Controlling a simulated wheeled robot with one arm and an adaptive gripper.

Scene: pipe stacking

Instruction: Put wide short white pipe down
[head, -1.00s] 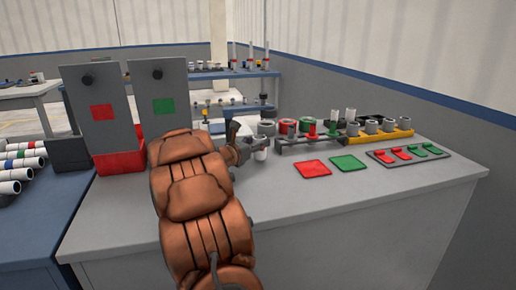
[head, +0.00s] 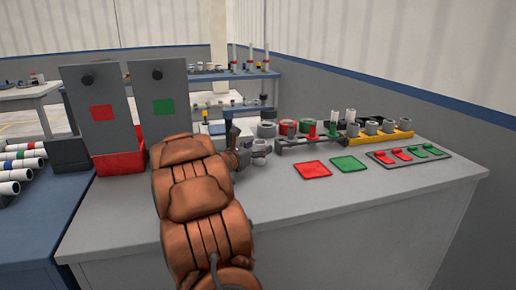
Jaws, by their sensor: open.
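A short, wide white pipe (head: 259,143) shows at my gripper (head: 256,155) in the head view, over the back-left part of the grey table (head: 300,215). The pipe looks upright, with its upper part showing above the fingers. Its lower part is hidden by the gripper. My gripper is open, low over the table and beside or around the pipe. The picture is too small to tell whether the fingers touch it or whether its base rests on the table.
Right of the gripper are a grey rack with several fittings (head: 300,140) and a yellow rack (head: 385,137). A red square (head: 312,169), a green square (head: 349,164) and a switch panel (head: 408,155) lie in front. Two grey boxes stand at left. The table front is clear.

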